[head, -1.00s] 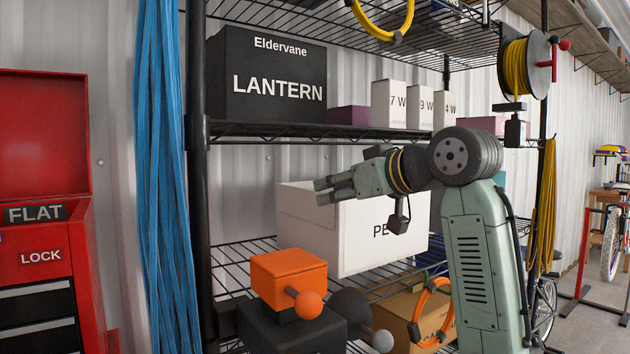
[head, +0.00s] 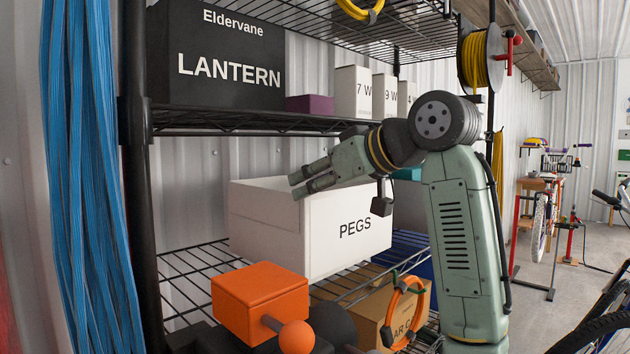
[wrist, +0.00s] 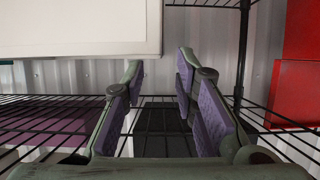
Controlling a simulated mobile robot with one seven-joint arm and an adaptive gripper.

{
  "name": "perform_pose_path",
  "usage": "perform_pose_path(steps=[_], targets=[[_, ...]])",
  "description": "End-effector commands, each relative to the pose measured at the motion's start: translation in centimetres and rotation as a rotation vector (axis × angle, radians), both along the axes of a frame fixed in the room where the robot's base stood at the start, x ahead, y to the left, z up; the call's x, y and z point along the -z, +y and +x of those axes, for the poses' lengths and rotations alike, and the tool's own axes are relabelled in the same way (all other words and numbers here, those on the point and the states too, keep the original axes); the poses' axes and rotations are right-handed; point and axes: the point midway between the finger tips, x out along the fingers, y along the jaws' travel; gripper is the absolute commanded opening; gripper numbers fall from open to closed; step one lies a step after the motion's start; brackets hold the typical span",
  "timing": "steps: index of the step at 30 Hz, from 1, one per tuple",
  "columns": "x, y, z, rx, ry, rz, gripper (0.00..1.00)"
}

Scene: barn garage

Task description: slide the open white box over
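The open white box (head: 327,234), marked "PEGS", stands upright on the middle wire shelf, its open top facing up. My gripper (head: 297,186) reaches left across the top of its lettered front, with the fingertips near the front left corner. In the wrist view my gripper (wrist: 158,85) is open, its two purple-padded fingers apart with nothing between them. A white wall of the box (wrist: 80,28) fills the upper left there, apart from the fingers. I cannot tell whether any part of my gripper touches the box.
Left of the box the wire shelf (head: 193,268) is bare. An orange box (head: 260,297) with a round knob stands lower in front. A black post (head: 137,180) and blue strands (head: 88,180) bound the left. The upper shelf (head: 230,120) carries a black LANTERN box (head: 215,45).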

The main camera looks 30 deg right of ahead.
Motion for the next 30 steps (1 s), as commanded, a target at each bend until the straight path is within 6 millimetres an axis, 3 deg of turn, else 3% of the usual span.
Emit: perform_pose_path(steps=[16, 30], targets=[[3.2, 2.9, 7.6, -0.002, 0.001, 0.0, 0.27], [3.9, 3.2, 8.8, -0.001, 0.0, 0.0, 0.27]])
